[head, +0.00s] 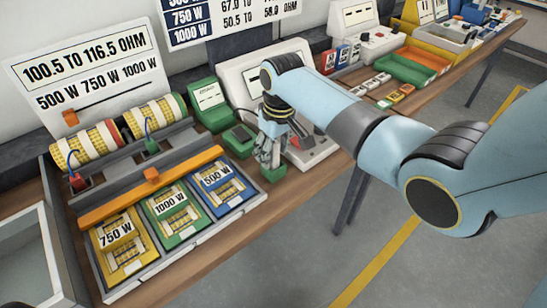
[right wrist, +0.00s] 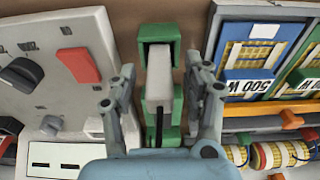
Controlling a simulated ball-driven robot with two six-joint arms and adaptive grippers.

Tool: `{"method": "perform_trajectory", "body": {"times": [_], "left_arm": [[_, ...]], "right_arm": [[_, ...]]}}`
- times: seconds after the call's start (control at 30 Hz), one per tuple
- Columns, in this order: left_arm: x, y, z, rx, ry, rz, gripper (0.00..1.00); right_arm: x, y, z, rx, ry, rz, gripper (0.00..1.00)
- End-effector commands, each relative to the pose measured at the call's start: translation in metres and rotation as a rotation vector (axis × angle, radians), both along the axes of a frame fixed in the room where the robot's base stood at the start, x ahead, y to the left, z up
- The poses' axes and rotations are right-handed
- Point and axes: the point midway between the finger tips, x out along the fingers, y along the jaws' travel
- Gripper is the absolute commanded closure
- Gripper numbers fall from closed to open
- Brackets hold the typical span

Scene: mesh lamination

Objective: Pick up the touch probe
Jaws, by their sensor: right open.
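The touch probe (right wrist: 159,78), a pale grey piece, sits in a green holder (right wrist: 159,35) in the right wrist view. My right gripper (right wrist: 161,85) is open, with one finger on each side of the probe. Gaps show between the fingers and the probe, and I cannot tell how deep the fingers reach. In the head view my right gripper (head: 268,150) points down over the bench. It hides most of the probe, and only part of the green holder (head: 272,173) shows under it. My left gripper is not in view.
A light console (head: 316,151) with a red switch (right wrist: 79,65) stands close beside the gripper. On its other side is a tray with yellow, green and blue 750 W, 1000 W and 500 W frames (head: 216,178). A green device (head: 208,102) stands behind. The bench front edge is near.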

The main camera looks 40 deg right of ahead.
Motion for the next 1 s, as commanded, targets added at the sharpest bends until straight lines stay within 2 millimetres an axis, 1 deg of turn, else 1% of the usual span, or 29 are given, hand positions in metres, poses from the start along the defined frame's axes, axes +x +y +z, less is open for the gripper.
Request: {"method": "perform_trajectory", "body": {"times": [0.17, 0.53, 0.57, 0.87, 1.0], "left_arm": [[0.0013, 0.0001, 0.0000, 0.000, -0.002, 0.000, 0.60], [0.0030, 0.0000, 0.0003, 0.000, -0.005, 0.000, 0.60], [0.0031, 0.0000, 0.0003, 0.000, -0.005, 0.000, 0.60], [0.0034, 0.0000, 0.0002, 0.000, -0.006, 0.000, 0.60], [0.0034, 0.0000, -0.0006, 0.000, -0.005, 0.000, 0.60]], "right_arm": [[0.0001, 0.0000, 0.0001, 0.000, 0.000, 0.000, 0.50], [0.0000, -0.0002, 0.0003, 0.000, 0.000, 0.000, 0.98], [0.0000, -0.0002, 0.0003, 0.000, 0.000, 0.000, 1.00], [0.0003, -0.0003, 0.0014, -0.001, -0.001, 0.000, 1.00], [0.0006, -0.0004, 0.0093, -0.001, -0.001, 0.000, 1.00]]}}
